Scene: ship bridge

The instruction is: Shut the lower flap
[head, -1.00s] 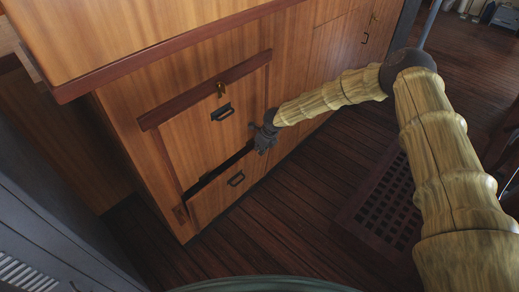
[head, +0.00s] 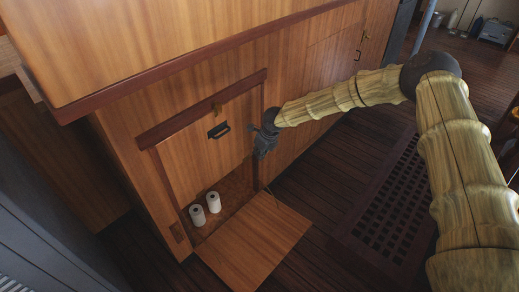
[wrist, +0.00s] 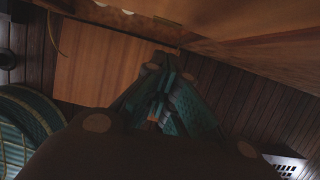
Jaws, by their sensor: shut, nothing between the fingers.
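The lower flap (head: 258,240) hangs open in the head view, folded down and out from the cabinet close to the floor. Its inner face is up and its handle is hidden. The compartment behind it (head: 238,193) is open. In the wrist view the flap (wrist: 95,65) is the lighter wooden panel left of the fingers. My gripper (head: 262,154) is shut and empty, in front of the cabinet at the right edge of the opening, above the flap. Its fingers (wrist: 165,108) show in the wrist view. I cannot tell whether they touch the frame.
Two white rolls (head: 213,202) stand in the open compartment. The upper flap (head: 205,150), with a dark handle (head: 218,131), is shut above it. A floor grating (head: 385,200) lies to the right. The plank floor in front of the flap is clear.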

